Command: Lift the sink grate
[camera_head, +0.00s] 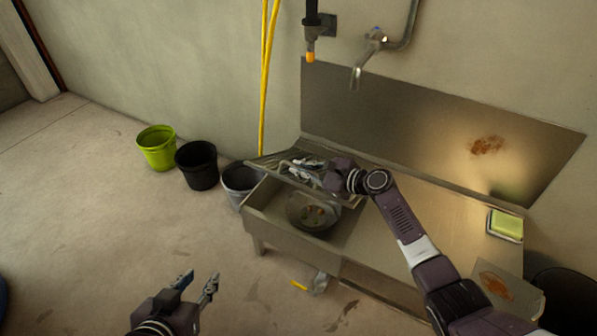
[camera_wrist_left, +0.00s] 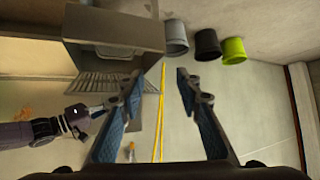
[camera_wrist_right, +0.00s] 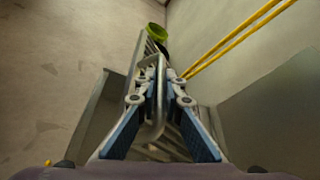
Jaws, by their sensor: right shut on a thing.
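The sink grate (camera_head: 268,160), a slatted metal rack, is over the back of the basin of the metal sink (camera_head: 285,238), its left end reaching past the left rim. My right gripper (camera_head: 300,167) is shut on the grate's bar, and the right wrist view shows this bar (camera_wrist_right: 158,105) between the fingers. The grate's slats also show in the left wrist view (camera_wrist_left: 98,84). Whether the grate still touches the sink is hard to tell. My left gripper (camera_head: 198,282) is open and empty, in front of the sink to the left.
A round pan-like thing (camera_head: 313,213) lies in the basin. Grey (camera_head: 238,184), black (camera_head: 197,166) and green (camera_head: 156,147) buckets stand left of the sink. A yellow hose (camera_head: 265,80) hangs behind. A green sponge (camera_head: 506,225) lies at the right.

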